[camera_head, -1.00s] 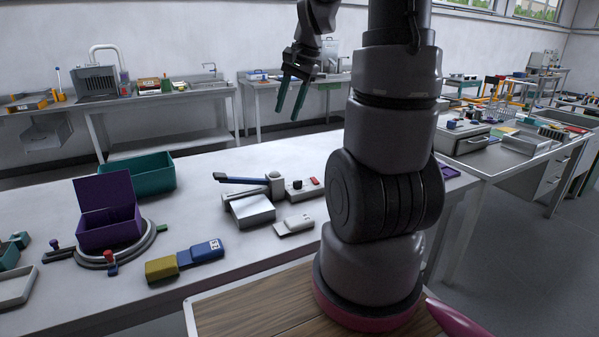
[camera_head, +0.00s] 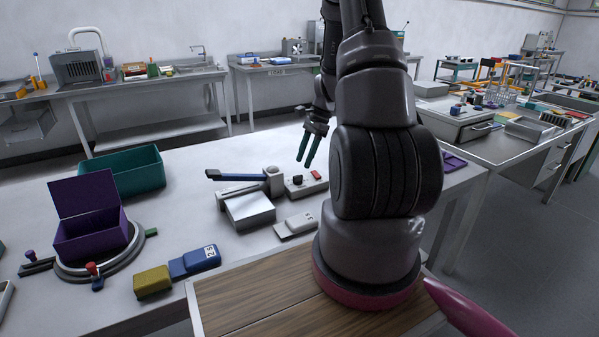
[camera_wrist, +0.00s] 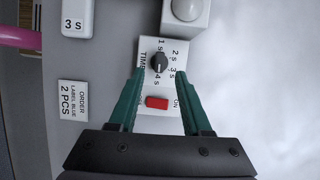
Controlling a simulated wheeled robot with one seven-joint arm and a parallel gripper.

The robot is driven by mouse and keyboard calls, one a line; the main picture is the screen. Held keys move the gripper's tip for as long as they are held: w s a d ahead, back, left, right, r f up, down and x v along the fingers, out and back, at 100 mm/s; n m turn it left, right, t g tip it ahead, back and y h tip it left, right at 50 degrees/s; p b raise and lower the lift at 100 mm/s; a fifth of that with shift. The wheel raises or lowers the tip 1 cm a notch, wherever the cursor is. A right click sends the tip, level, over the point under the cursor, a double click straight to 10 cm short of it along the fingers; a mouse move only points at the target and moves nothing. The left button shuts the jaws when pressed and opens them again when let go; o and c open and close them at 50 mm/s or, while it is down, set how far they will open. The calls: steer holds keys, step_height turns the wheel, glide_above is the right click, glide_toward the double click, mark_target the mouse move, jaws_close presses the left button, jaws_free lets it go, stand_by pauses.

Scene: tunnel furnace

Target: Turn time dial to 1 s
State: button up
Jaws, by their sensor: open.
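The time dial (camera_wrist: 159,62) is a small dark knob on a light box (camera_wrist: 145,47) marked TIME, with 1 s to 4 s printed around it. I cannot tell surely which mark the knob points at. In the head view the box (camera_head: 305,188) stands on the near bench, with the dark dial (camera_head: 297,180) on top. My gripper (camera_wrist: 161,72) is open, its green fingers either side of the dial in the wrist view. In the head view my gripper (camera_head: 304,165) hangs above the box, apparently apart from the dial.
A red switch (camera_wrist: 157,102) marked ON sits beside the dial on the same box. A device with a blue lever (camera_head: 237,176) stands left of it. A purple box (camera_head: 88,235) and teal bin (camera_head: 125,172) stand farther left.

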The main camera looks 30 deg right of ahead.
mark_target(298, 175)
steer(key=x, duration=0.5)
steer(key=shift+f, duration=0.2)
jaws_close()
